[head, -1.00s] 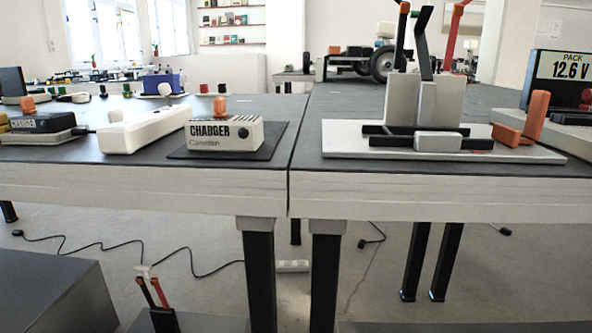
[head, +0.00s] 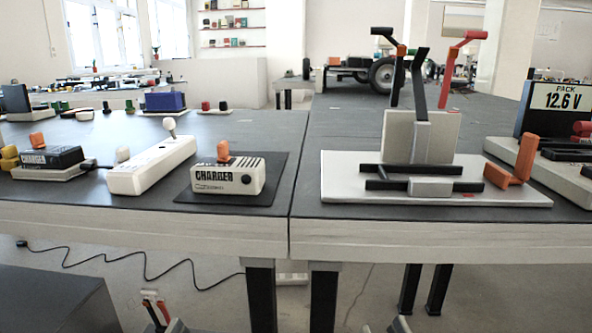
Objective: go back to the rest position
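The left pair, which looks like my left gripper (head: 164,327), is at the lower left. The right pair, which looks like my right gripper (head: 384,327), is right of the middle. Both are low, in front of the table and below its top. Almost all of each gripper is cut off by the frame. I cannot tell how far the fingers are apart, and nothing shows held in them.
The dark table (head: 290,165) spans the view. On it are a charger (head: 225,180), a white power strip (head: 150,165), a black charger (head: 50,158), a grey board (head: 340,195) with an upright stand (head: 432,135), an orange bracket (head: 512,165) and a pack display (head: 560,105). A dark box (head: 50,300) stands lower left.

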